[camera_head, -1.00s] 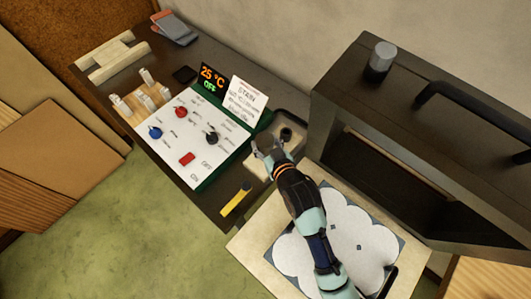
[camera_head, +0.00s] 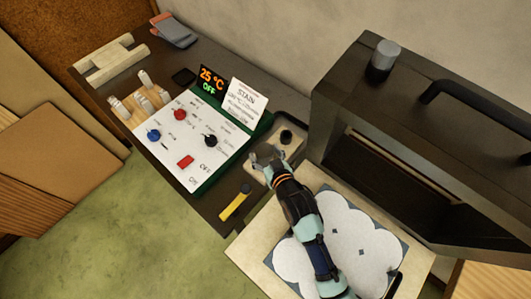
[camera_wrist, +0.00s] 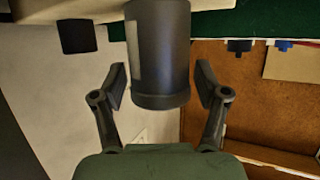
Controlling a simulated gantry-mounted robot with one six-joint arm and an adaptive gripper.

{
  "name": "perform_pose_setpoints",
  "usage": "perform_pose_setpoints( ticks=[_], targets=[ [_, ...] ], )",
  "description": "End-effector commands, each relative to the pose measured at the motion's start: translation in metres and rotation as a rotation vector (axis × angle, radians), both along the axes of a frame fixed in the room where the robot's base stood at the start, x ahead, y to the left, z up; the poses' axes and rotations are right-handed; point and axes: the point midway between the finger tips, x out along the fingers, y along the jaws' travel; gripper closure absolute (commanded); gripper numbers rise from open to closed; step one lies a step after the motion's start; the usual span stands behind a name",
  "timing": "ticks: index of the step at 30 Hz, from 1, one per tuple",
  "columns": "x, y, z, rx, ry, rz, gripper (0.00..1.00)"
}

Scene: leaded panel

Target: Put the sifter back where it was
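In the wrist view, a dark grey cylinder with a pale band, seemingly the sifter (camera_wrist: 160,50), lies between my gripper's fingers (camera_wrist: 162,82). A finger is on each side of it, with narrow gaps showing, so the gripper looks open around it. In the head view my gripper (camera_head: 267,156) is low over the near part of the small tray (camera_head: 302,124), right of the control panel. There the cylinder is mostly hidden by my gripper, and I cannot tell whether it touches the tray.
A small black jar (camera_head: 286,137) stands in the tray behind my gripper. The control panel (camera_head: 190,142) is close on the left, with a yellow-and-black tool (camera_head: 236,202) in front. The kiln (camera_head: 345,110) stands close on the right. A grey-topped jar (camera_head: 384,60) is on it.

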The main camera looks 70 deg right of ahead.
Motion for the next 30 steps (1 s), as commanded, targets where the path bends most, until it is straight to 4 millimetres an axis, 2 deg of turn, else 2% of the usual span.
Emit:
perform_pose_setpoints(
  ticks=[11, 21, 30],
  targets=[
    [-0.001, 0.001, 0.006, 0.000, 0.000, 0.000, 0.19],
    [-0.039, 0.045, 0.028, 0.001, 0.001, 0.000, 0.19],
    [-0.046, 0.052, 0.032, -0.001, -0.001, 0.000, 0.19]
  ],
)
